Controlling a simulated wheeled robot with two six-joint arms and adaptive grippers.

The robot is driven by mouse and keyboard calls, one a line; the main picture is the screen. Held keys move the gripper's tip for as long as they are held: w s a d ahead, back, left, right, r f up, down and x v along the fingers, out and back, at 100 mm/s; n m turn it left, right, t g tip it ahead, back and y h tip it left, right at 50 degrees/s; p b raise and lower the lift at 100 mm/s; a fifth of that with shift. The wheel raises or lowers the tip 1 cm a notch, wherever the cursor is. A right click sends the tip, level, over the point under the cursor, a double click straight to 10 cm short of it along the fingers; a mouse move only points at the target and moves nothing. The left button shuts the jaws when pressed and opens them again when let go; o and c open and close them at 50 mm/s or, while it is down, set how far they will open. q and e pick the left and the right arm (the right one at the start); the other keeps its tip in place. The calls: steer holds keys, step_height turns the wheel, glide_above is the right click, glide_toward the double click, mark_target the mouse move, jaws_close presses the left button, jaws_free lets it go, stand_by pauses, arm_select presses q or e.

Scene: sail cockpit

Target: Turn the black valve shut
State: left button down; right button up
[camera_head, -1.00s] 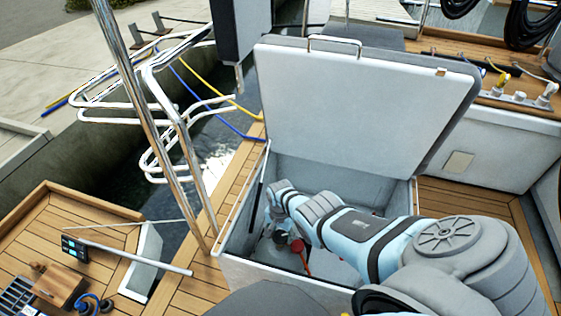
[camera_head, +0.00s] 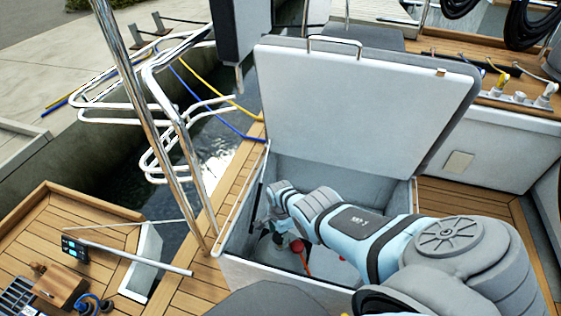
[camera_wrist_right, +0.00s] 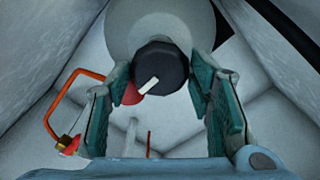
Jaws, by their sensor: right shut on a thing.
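The black valve (camera_wrist_right: 162,68) is a round dark knob with a white mark, seen in the right wrist view in front of a grey cylindrical body. My right gripper (camera_wrist_right: 165,84) has its two teal-padded fingers on either side of the knob and is shut on it. The white mark slants up to the right. In the head view my right gripper (camera_head: 266,222) reaches down inside the open locker (camera_head: 232,243), and the knob is hard to make out there. My left gripper is not in view.
A red valve part (camera_head: 297,245) with a red handle stands right of my gripper in the locker. The wrist view shows an orange bent handle (camera_wrist_right: 72,90) left of the fingers. The raised lid (camera_head: 360,105) stands behind my arm, and locker walls surround the gripper closely.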

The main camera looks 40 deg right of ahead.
stand_by(0.3)
steer(key=o, duration=1.1)
